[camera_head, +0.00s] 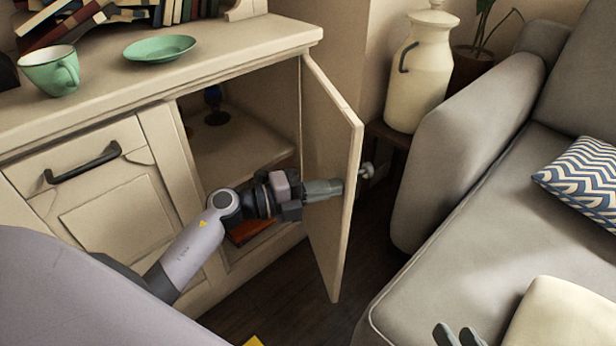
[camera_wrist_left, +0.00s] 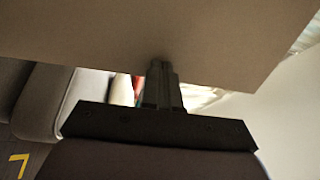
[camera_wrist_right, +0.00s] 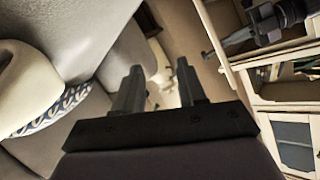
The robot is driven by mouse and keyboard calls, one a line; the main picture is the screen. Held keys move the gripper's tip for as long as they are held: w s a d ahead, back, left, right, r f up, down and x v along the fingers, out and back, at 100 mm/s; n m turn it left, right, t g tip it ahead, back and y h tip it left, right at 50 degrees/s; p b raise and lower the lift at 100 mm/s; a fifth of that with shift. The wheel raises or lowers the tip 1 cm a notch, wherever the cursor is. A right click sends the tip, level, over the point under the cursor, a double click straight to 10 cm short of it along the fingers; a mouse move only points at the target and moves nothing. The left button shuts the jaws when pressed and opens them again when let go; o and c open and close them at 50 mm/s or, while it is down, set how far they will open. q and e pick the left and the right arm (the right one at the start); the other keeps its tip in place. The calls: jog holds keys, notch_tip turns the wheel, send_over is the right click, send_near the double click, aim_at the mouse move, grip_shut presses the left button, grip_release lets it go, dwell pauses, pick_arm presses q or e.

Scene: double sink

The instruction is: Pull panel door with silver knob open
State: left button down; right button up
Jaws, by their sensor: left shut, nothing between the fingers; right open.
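The cream panel door (camera_head: 333,150) stands wide open, swung out from the cabinet front toward the sofa. Its silver knob (camera_head: 367,170) is on the outer face, on the sofa side. My left gripper (camera_head: 338,187) is shut and empty on the inner side of the door, its fingertips at or very near the inner face; contact is unclear. In the left wrist view the closed fingers (camera_wrist_left: 160,75) point at the broad door panel (camera_wrist_left: 150,35). My right gripper (camera_head: 458,337) is open and empty by the sofa, low in the head view; its parted fingers show in the right wrist view (camera_wrist_right: 158,82).
The open cabinet compartment (camera_head: 225,150) holds a shelf and a few items. A drawer with a black handle (camera_head: 83,163) is left. A green cup (camera_head: 52,70) and plate (camera_head: 160,48) stand on top. A grey sofa (camera_head: 470,200) and white jug (camera_head: 420,70) are right of the door.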

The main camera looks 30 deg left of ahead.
aim_at(369, 176)
pick_arm(q)
jog(key=w+d+n+t+y+p, duration=0.1)
jog(key=d, duration=0.1)
jog(key=w+d+n+y+p, duration=0.1)
jog(key=w+d, duration=0.1)
jog(key=w+d+t+y+p, duration=0.1)
jog(key=w+d, duration=0.1)
jog(key=shift+w+d+r+n+t, duration=0.15)
jog(key=shift+w+r+n+t, duration=0.15)
jog(key=shift+n, duration=0.1)
jog(key=w+d+n+t+y, duration=0.1)
jog(key=w+d+y, duration=0.1)
jog(key=w+d, duration=0.2)
jog(key=shift+w+d+f+n+y+b, duration=0.2)
jog(key=shift+w+f+n+y+b, duration=0.1)
jog(key=shift+w, duration=1.3)
pick_arm(e)
jog(key=shift+s+d+r+n+h, duration=0.15)
jog(key=shift+s+d+h, duration=0.1)
jog(key=shift+d+h, duration=0.4)
jog(key=shift+s+d+r+n+h, duration=0.2)
jog(key=shift+d+h, duration=0.15)
jog(key=shift+d, duration=0.45)
pick_arm(q)
jog(key=shift+s, duration=0.1)
